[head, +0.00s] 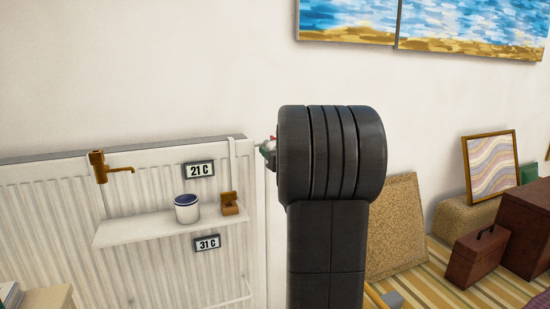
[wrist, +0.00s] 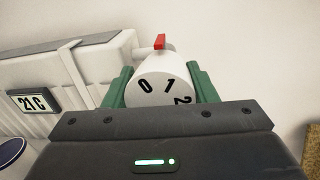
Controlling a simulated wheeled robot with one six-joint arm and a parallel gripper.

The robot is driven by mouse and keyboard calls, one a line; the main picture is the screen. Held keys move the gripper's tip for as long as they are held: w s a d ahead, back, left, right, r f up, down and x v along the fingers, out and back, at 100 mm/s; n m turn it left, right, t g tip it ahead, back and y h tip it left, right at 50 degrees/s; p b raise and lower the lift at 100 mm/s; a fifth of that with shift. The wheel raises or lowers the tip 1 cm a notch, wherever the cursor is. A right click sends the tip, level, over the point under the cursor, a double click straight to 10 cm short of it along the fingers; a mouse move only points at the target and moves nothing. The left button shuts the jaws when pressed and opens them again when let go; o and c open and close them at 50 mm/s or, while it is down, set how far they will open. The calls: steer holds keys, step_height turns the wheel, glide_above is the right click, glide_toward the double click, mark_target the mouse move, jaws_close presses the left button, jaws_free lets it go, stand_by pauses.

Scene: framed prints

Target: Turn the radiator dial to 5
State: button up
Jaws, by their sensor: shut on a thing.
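The white radiator dial (wrist: 160,85) shows in the wrist view with the black marks 0, 1 and 2 on its face. A red pointer (wrist: 160,41) stands above it, nearest the space between 0 and 1. My gripper (wrist: 159,82) has green fingers on both sides of the dial and is shut on it. The dial's lower part and its other numbers are hidden behind the dark gripper body. In the head view my dark arm covers most of the dial, and only a small bit of red and green shows at the arm's left edge.
The white radiator (head: 60,190) carries a shelf (head: 145,228) with a white cup (head: 187,208) and a small brown object (head: 229,203). Displays read 21 C (head: 200,170) and 31 C (head: 207,244). A brass tap (head: 100,167) is at left. Boxes, a red-brown case (head: 480,257) and framed prints stand at right.

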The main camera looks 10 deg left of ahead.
steer(key=m+b, duration=0.3)
steer(key=m, duration=0.1)
steer(key=shift+f+m, duration=0.1)
steer(key=shift+m, duration=0.3)
steer(key=m+b, duration=0.1)
steer(key=m, duration=0.1)
steer(key=m+t+b, duration=0.1)
steer(key=m, duration=0.2)
steer(key=shift+r+m, duration=0.2)
steer(key=shift+m, duration=0.1)
steer(key=o, duration=1)
steer(key=shift+c, duration=0.2)
steer(key=v, duration=1.3)
steer(key=shift+s+d, duration=0.2)
steer(key=shift+s, duration=0.15)
